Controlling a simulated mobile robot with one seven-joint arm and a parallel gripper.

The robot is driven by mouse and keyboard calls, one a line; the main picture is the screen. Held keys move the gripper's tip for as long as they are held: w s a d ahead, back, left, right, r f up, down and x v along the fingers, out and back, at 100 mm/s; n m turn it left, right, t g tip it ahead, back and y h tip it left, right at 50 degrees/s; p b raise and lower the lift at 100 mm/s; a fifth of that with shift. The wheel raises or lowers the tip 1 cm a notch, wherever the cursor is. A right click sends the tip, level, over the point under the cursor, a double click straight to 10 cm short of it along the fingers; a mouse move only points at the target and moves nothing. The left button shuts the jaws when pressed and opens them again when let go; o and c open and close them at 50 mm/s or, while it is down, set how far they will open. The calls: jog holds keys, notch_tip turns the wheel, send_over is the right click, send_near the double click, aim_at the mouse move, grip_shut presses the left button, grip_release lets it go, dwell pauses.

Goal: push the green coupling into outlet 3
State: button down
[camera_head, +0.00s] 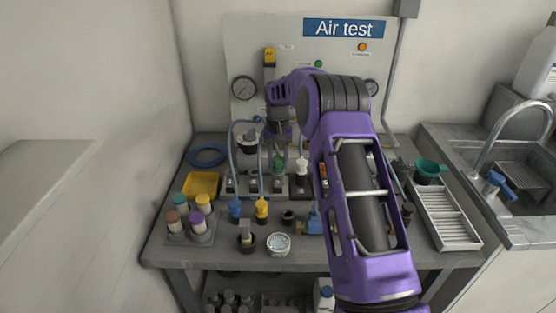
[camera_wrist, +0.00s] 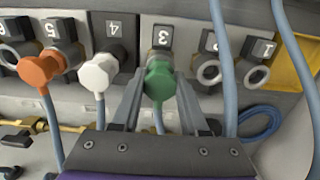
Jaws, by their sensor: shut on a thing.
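The green coupling (camera_wrist: 160,82) is between the two fingers of my gripper (camera_wrist: 160,92), which is shut on it. A blue-grey hose runs from it. It lines up with outlet 3 (camera_wrist: 162,38), at the outlet's mouth; a metal ring shows between them. I cannot tell how deep it sits. In the head view the green coupling (camera_head: 278,164) shows at the row of outlets below the panel, with my gripper (camera_head: 279,150) partly hidden by my arm.
In the wrist view a white coupling (camera_wrist: 98,72) sits at outlet 4 and an orange one (camera_wrist: 40,70) at outlet 5. Outlets 2 (camera_wrist: 208,68) and 1 (camera_wrist: 257,74) show open rings. A hose (camera_wrist: 222,50) passes close beside my fingers. A yellow tray (camera_head: 201,184) stands left.

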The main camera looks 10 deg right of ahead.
jog(key=shift+f, duration=0.35)
jog(key=shift+c, duration=1.8)
grip_release()
notch_tip(320, 180, up, 18)
jog(key=p, duration=0.1)
jog(key=shift+f+p, duration=0.25)
jog(key=shift+p, duration=0.05)
